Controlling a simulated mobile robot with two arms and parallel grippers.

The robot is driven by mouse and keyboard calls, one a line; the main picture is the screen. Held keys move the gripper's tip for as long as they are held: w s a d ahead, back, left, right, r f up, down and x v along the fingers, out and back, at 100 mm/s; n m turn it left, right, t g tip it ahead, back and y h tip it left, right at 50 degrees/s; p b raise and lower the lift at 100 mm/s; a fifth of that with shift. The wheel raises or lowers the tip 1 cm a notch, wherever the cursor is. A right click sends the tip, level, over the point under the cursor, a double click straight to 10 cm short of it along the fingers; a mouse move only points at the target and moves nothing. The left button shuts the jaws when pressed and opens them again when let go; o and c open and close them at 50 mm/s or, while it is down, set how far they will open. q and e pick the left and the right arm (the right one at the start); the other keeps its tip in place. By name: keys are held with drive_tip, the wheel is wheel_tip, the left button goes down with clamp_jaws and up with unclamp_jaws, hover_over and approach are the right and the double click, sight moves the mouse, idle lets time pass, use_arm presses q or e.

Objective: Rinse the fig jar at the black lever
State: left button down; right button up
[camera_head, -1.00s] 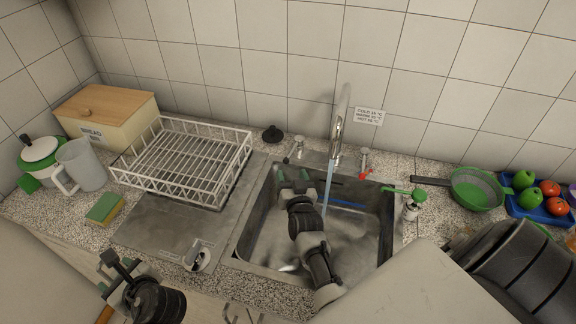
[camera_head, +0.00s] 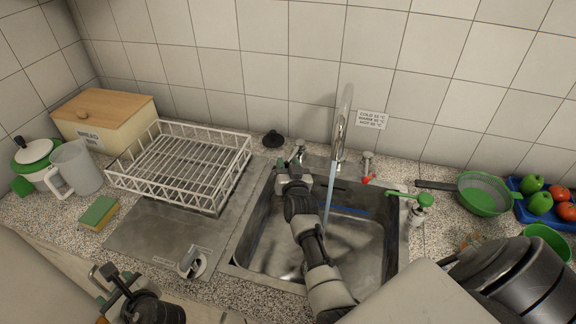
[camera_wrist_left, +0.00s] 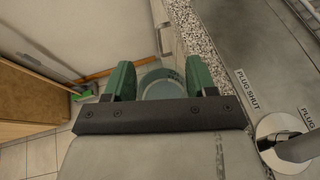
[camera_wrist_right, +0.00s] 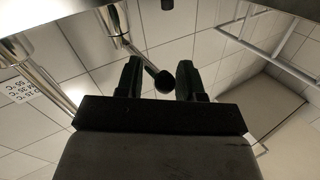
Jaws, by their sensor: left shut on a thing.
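The fig jar is not clear in the head view. My left gripper (camera_head: 113,275) is low at the front left, off the counter edge. The black lever (camera_wrist_right: 163,80) is a stalk with a black knob, beside the tap column. My right gripper (camera_head: 293,170) is at the tap's left side, over the sink's back rim. In the right wrist view (camera_wrist_right: 158,82) its fingers are apart, with the knob seen in the gap; contact is unclear.
Water (camera_head: 329,198) runs from the tap (camera_head: 342,125) into the sink (camera_head: 262,230). A red-tipped lever (camera_head: 367,176) and a green-topped soap pump (camera_head: 418,205) stand right. A white dish rack (camera_head: 170,170) is left.

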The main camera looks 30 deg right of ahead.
use_arm(q)
drive_tip(key=shift+r, duration=0.1)
use_arm(e)
drive_tip(key=shift+s, duration=0.1)
clamp_jaws()
use_arm(q)
drive_tip(key=shift+s, duration=0.1)
drive_tip(key=shift+f, duration=0.2)
use_arm(e)
drive_tip(key=shift+s+d+r+n+t+y, duration=0.1)
drive_tip(key=shift+s+d+n+t+y, duration=0.2)
drive_tip(key=shift+y, duration=0.25)
drive_tip(key=shift+s+d+r+n+t+y, duration=0.1)
drive_tip(key=shift+s+d+n+y, duration=0.05)
drive_tip(key=shift+n+y, duration=0.35)
drive_tip(key=shift+o, duration=2.1)
unclamp_jaws()
drive_tip(key=o, duration=0.3)
drive_tip(key=shift+w+f, duration=0.1)
drive_tip(key=shift+f, duration=0.05)
